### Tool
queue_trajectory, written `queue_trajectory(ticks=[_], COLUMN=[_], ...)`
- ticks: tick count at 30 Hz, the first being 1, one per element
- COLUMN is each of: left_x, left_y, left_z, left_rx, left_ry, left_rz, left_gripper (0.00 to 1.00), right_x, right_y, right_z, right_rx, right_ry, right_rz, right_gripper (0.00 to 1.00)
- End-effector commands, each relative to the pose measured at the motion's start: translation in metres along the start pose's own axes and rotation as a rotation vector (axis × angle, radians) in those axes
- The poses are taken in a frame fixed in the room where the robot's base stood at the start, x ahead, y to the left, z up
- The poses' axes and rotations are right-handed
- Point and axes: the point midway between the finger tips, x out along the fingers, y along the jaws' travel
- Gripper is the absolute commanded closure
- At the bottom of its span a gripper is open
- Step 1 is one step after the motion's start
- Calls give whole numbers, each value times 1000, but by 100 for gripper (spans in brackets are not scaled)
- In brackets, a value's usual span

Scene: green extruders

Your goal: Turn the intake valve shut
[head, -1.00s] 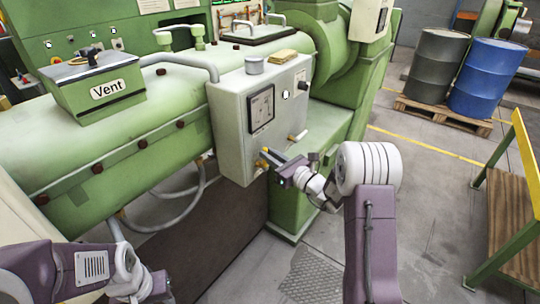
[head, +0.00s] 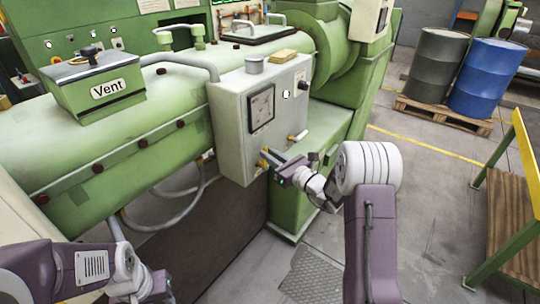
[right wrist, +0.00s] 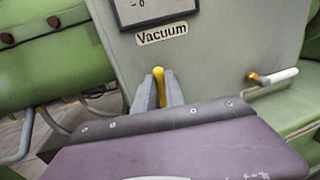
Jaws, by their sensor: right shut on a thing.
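A grey control box (head: 228,125) on the green machine carries a gauge (head: 261,108) and two small valves on its front. My right gripper (head: 268,156) is at the lower valve, near the box's bottom edge. In the right wrist view its two grey fingers (right wrist: 159,94) are shut on an upright yellow valve handle (right wrist: 159,78), below the "Vacuum" label (right wrist: 161,34). The other valve, with a brass stem and a pale lever (right wrist: 277,76), sits to the right, apart from the fingers. I see no label reading "intake". My left gripper's fingers are out of view.
A green "Vent" box (head: 97,90) sits on the green barrel at the left. Grey hoses (head: 180,208) hang under the barrel. A yellow and green framed bench (head: 515,210) stands at the right. Drums (head: 487,77) stand on a pallet at the back right.

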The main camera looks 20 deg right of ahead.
Motion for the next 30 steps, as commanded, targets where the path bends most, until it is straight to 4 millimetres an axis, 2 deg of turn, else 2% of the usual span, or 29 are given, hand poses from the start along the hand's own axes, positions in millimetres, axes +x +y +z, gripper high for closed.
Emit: queue_trajectory(ticks=[20,30], left_x=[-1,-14], left_y=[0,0], left_z=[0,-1], left_rx=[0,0], left_ry=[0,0], left_rz=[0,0], left_gripper=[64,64], right_x=[0,3], right_y=[-1,-13], right_z=[2,4], right_rx=[8,172], right_ry=[-1,31], right_rz=[-1,-1], right_gripper=[100,100])
